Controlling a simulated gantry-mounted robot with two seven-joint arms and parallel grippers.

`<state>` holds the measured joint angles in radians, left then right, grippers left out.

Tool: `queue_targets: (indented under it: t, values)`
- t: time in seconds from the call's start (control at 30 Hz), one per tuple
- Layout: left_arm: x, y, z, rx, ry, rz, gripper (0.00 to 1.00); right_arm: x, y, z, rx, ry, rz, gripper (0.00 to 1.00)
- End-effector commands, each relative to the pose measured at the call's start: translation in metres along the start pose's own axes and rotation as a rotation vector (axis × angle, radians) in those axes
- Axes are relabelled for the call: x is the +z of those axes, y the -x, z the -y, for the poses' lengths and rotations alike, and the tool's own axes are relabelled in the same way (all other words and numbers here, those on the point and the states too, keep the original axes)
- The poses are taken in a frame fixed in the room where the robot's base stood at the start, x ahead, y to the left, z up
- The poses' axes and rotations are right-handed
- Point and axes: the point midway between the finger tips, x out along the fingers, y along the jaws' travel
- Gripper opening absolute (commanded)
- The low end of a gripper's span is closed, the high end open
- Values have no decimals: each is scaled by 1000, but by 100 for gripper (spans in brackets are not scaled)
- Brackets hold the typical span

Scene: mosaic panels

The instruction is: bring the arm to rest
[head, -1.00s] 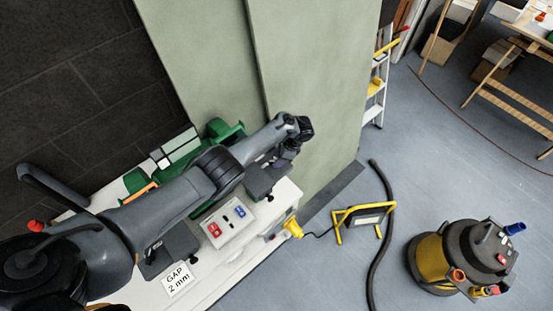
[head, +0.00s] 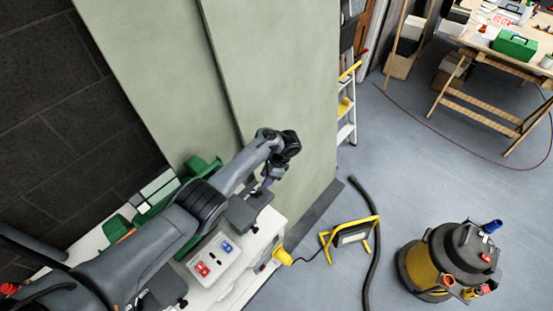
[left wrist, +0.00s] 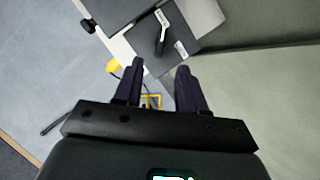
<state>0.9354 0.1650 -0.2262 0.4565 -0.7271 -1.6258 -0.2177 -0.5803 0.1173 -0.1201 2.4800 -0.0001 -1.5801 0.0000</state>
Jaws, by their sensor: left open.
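My left arm crosses the head view from the lower left. My left gripper (head: 267,184) points down above the right end of the white bench (head: 222,285), in front of the green panels. In the left wrist view its two dark fingers (left wrist: 160,82) stand apart with nothing between them. Beyond the fingertips are a dark grey block (left wrist: 118,10) and a dark handle-like piece with a white label (left wrist: 166,35). The gripper looks clear of them. My right gripper is not in view.
Tall green panels (head: 270,90) stand close beside the arm. The bench holds a box with red and blue switches (head: 213,258). A yellow-framed work lamp (head: 350,235), a hose and a yellow-black vacuum (head: 420,268) stand on the floor.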

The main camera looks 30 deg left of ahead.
Motion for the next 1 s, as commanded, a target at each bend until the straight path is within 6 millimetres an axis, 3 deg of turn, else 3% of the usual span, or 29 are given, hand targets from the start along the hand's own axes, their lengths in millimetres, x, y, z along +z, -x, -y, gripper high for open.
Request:
queue_targets:
  t: [0.27, 0.47, 0.63, 0.77, 1.0]
  values:
    - [-6, -7, -8, -14, 18, -15, 40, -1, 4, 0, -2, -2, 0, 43]
    - [-19, -27, -39, -57, 88, -79, 40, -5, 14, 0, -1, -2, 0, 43]
    - [-21, -40, -89, -88, 191, -177, 40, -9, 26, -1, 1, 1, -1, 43]
    - [-11, -40, -134, -97, 281, -263, 40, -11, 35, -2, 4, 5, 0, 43]
    - [37, -12, -221, -79, 467, -429, 40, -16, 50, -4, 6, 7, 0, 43]
